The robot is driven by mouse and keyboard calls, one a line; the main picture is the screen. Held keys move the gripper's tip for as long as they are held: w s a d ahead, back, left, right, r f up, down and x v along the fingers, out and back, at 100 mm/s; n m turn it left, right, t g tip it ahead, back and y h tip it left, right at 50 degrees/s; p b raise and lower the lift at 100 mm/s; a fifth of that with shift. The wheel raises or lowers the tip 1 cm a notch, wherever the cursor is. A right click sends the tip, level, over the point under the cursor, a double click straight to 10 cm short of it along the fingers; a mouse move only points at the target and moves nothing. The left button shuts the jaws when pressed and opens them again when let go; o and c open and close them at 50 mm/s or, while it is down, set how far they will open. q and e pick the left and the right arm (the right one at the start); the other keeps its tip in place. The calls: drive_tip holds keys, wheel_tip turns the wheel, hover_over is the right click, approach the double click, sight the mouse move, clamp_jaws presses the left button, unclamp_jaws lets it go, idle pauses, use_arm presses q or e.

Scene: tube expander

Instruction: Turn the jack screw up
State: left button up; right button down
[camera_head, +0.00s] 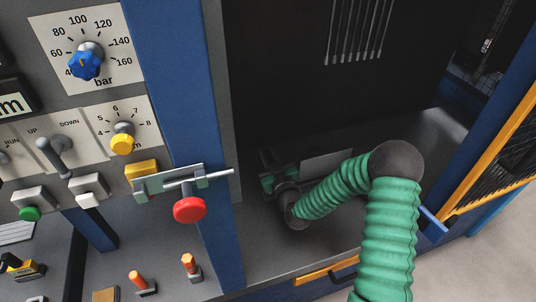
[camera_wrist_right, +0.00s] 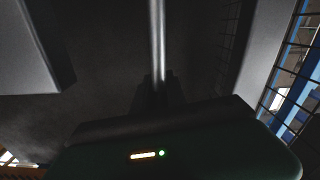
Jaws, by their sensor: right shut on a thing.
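My right arm reaches into the dark machine bay in the head view, and its right gripper (camera_head: 270,182) is low at the bay's left side, behind the blue post. Its fingertips are hard to make out there. In the right wrist view the dark jaws (camera_wrist_right: 156,92) are shut on a thin, smooth metal rod (camera_wrist_right: 157,40) that runs upward out of them. I cannot tell for sure whether this rod is the jack screw. My left gripper is not in view.
A blue post (camera_head: 180,120) with a red knob (camera_head: 190,209) on a bracket (camera_head: 165,184) stands just left of the gripper. A control panel has a grey UP/DOWN lever (camera_head: 55,156). A yellow-framed mesh guard (camera_head: 495,150) bounds the right.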

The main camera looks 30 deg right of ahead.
drive_tip(key=shift+m+h, duration=0.4)
drive_tip(key=shift+h, duration=0.2)
drive_tip(key=m+g+h, duration=0.1)
drive_tip(key=m+h, duration=0.1)
drive_tip(key=h, duration=0.1)
drive_tip(key=m+g+h, duration=0.1)
drive_tip(key=shift+s+d+r+m+g+h, duration=0.1)
drive_tip(key=shift+d+m+g+h, duration=0.2)
drive_tip(key=shift+h, duration=0.1)
drive_tip(key=shift+s+d+m+g+h+p, duration=0.15)
drive_tip(key=shift+m+g+h+p, duration=0.05)
drive_tip(key=shift+m+g+h, duration=0.7)
drive_tip(key=shift+s+d+m+g+h+p, duration=0.15)
drive_tip(key=shift+m+g+h, duration=0.65)
drive_tip(key=shift+g+h, duration=0.2)
drive_tip(key=c, duration=1.4)
unclamp_jaws()
drive_tip(key=shift+o, duration=0.2)
